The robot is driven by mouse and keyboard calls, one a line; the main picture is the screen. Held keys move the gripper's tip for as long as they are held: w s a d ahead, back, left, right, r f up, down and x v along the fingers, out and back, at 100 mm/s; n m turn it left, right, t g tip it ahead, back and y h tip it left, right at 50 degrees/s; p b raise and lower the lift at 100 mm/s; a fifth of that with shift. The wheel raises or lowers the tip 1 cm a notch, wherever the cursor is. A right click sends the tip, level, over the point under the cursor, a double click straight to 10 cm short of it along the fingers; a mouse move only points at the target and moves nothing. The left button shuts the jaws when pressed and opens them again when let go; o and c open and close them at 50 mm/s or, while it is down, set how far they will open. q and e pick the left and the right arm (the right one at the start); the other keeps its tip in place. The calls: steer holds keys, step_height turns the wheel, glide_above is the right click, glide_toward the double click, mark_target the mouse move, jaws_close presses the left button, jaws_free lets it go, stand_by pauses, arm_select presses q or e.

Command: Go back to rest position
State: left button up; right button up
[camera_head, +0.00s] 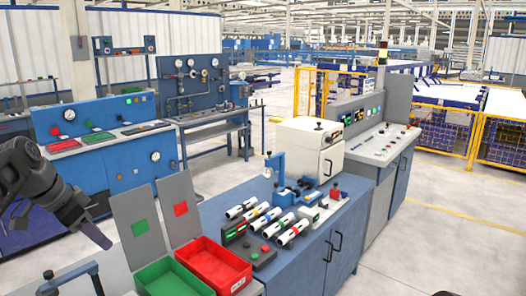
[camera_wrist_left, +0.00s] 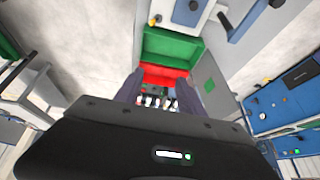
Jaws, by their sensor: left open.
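My left gripper (camera_head: 95,236) hangs at the left side of the head view, off to the left of the grey panels and above the floor side of the bench. In the left wrist view its two fingers (camera_wrist_left: 160,90) are apart with nothing between them. Several white pipes with coloured bands (camera_head: 278,227) lie side by side on the blue bench. A red bin (camera_head: 238,274) and a green bin (camera_head: 150,270) stand at the near end, and no pipe shows in them. My right gripper is not seen.
Grey panels with a green square (camera_head: 123,208) and a red square (camera_head: 173,190) stand upright behind the bins. A black button box (camera_head: 250,249) sits beside the pipes. A white machine (camera_head: 306,150) and a control console (camera_head: 377,145) stand further back. Open floor lies right.

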arm_select(q)
steer(key=d+f+n+g, duration=0.15)
steer(key=d+f, duration=0.45)
steer(key=f, duration=0.6)
steer(key=d+f+n+h+b, duration=0.15)
steer(key=d+f, duration=0.35)
steer(key=f, duration=0.8)
steer(key=d+f+n+g+y, duration=0.15)
steer(key=d+f, duration=0.45)
steer(key=f, duration=0.6)
steer(key=s+d+f+n+h, duration=0.1)
steer(key=s+d+f, duration=0.3)
steer(key=s+f, duration=0.25)
steer(key=s+d+f+n, duration=0.2)
steer(key=s+d+f, duration=0.3)
steer(key=f, duration=0.2)
steer(key=s+d+f+n, duration=0.1)
steer(key=s+d+f, duration=0.1)
steer(key=s, duration=0.6)
steer(key=s+d+f+n+g+b, duration=0.1)
steer(key=s+d+f, duration=0.1)
steer(key=s, duration=0.7)
steer(key=shift+s+d+f, duration=0.15)
steer(key=shift+d+f, duration=0.2)
steer(key=shift+d, duration=0.25)
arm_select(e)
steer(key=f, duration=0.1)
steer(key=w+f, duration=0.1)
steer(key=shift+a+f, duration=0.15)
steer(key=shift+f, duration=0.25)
